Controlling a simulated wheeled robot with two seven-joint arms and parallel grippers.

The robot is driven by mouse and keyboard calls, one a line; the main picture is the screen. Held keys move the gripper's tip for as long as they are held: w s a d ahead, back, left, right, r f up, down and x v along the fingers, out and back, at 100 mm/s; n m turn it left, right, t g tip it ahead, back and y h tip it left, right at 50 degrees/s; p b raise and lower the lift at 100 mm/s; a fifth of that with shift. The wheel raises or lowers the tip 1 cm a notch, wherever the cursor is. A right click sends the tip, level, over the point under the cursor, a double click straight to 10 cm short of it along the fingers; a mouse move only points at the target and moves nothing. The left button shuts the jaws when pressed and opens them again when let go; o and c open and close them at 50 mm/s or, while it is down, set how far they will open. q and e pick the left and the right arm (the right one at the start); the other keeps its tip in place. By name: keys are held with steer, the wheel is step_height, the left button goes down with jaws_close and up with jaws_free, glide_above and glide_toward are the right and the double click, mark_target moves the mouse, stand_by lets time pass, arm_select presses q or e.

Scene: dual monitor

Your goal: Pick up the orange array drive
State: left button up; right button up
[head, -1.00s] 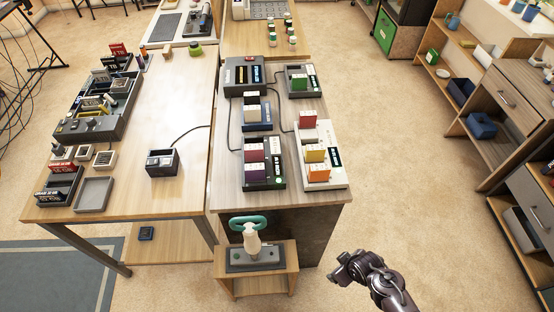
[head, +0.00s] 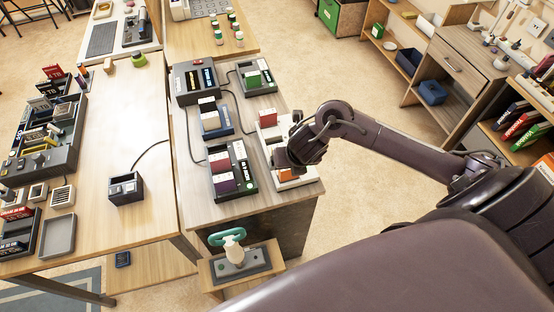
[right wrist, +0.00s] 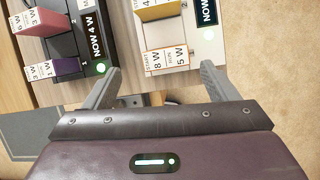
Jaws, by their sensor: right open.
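The orange array drive (head: 288,174) sits in the white dock at the right front of the bench, partly hidden by my right gripper in the head view. In the right wrist view its white-labelled top (right wrist: 167,59) lies just beyond and between the fingertips. My right gripper (head: 282,161) is over the front of the dock. In the right wrist view the gripper (right wrist: 161,72) is open and empty, its fingers spread wider than the drive. A yellow drive (right wrist: 159,9) stands behind the orange one. My left gripper is not in view.
A black dock (head: 247,179) with a burgundy and a purple drive stands left of the white dock (head: 306,178). More docks with drives and cables stand behind. Open floor lies to the right.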

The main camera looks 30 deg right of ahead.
mark_target(289, 173)
steer(key=shift+w+d+f+n+b, duration=0.15)
steer(key=shift+w+d+f+n, duration=0.15)
steer(key=shift+f, duration=0.15)
steer(key=shift+w+d+f+n+b, duration=0.15)
steer(key=shift+d+f+n, duration=0.15)
steer(key=shift+f, duration=0.1)
steer(key=x, duration=0.5)
steer(key=shift+s+a+f, duration=0.1)
steer(key=shift+a+f, duration=0.05)
steer(key=shift+f, duration=0.05)
steer(key=c, duration=1.1)
steer(key=shift+o, duration=0.2)
steer(key=shift+r, duration=0.1)
steer(key=shift+r, duration=0.1)
